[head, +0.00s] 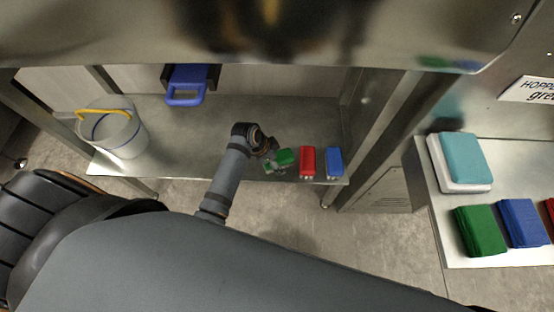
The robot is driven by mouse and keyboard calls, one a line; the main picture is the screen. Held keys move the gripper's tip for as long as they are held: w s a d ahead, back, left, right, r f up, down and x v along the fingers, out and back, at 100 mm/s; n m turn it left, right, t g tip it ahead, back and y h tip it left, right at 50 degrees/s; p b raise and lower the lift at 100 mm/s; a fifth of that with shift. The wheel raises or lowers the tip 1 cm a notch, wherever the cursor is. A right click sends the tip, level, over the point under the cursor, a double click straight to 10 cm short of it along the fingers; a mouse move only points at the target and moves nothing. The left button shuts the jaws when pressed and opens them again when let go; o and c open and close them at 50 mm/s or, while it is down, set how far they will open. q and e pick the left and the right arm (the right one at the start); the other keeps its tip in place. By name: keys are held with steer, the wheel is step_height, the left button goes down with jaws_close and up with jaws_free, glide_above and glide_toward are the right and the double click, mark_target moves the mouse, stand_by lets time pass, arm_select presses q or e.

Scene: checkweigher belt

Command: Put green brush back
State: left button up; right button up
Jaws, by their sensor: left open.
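The green brush (286,156) is on the lower steel shelf (215,160), near its front edge and left of a red brush (307,161) and a blue brush (334,162). It sits at an angle to them. My left gripper (271,153) is open at the left end of the green brush and partly covers it. I cannot tell whether the fingers touch it. My right gripper is not in view. A sign (540,88) at the right edge is cut off, with "HOPPER" and "gre" readable.
A clear bucket (116,133) with a yellow handle stands at the shelf's left end. A blue dustpan-like item (187,85) is at the back. A steel overhang (120,35) runs above. A side table (436,215) holds folded teal, green, blue and red cloths.

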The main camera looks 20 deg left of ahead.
arm_select(q)
steer(key=p+v, duration=0.2)
steer(key=v, duration=0.9)
steer(key=shift+s+r, duration=0.1)
steer(key=shift+r, duration=0.05)
